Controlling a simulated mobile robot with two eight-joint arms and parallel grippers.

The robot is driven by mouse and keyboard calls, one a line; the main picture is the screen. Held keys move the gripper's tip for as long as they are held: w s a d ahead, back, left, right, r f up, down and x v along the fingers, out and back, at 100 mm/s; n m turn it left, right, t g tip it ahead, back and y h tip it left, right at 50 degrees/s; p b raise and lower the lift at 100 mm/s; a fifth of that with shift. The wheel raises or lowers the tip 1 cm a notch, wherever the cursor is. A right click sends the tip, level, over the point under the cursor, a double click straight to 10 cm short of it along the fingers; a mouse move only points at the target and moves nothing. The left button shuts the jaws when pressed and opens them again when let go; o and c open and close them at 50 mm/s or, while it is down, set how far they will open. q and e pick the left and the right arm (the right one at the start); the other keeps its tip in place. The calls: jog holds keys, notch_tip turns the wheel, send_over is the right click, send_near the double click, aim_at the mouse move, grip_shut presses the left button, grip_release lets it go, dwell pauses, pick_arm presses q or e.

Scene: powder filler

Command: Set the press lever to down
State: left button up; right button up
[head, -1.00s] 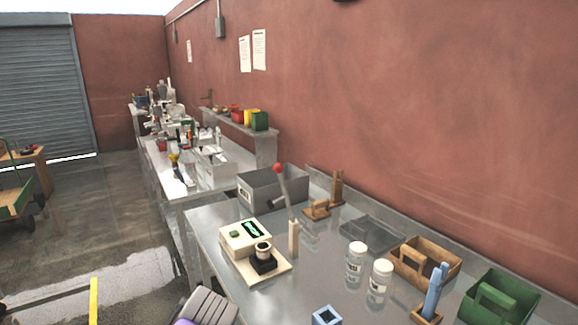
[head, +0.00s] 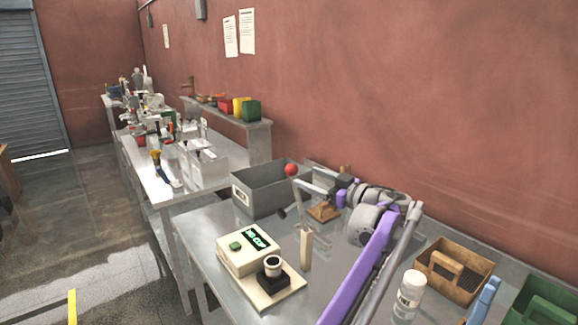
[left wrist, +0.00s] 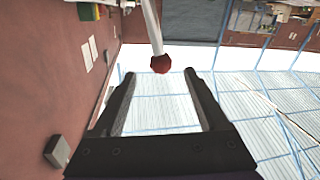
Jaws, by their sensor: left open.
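The press lever is a grey rod with a red ball knob (head: 291,170), raised above a pale post (head: 305,250) beside the cream filler machine (head: 243,255). The machine has a lit green display (head: 257,239) and a dark holder with a white-rimmed opening (head: 273,264). My left gripper (head: 312,188) is open, its fingers pointing left close to the lever just below the knob. In the left wrist view the red knob (left wrist: 160,63) lies between the lines of the two fingertips (left wrist: 160,76), near their ends; contact cannot be told. My right gripper is not in view.
A grey bin (head: 262,190) stands behind the lever. A white jar (head: 409,293), a wooden caddy (head: 455,268) and a green caddy (head: 545,300) are to the right. A second bench (head: 150,180) stands further left along the wall.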

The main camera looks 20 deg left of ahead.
pick_arm(q)
jog(key=x, duration=1)
jog(key=shift+a+p, duration=0.25)
jog(key=shift+p, duration=0.1)
jog(key=shift+r, duration=0.15)
grip_shut()
dwell(0.8)
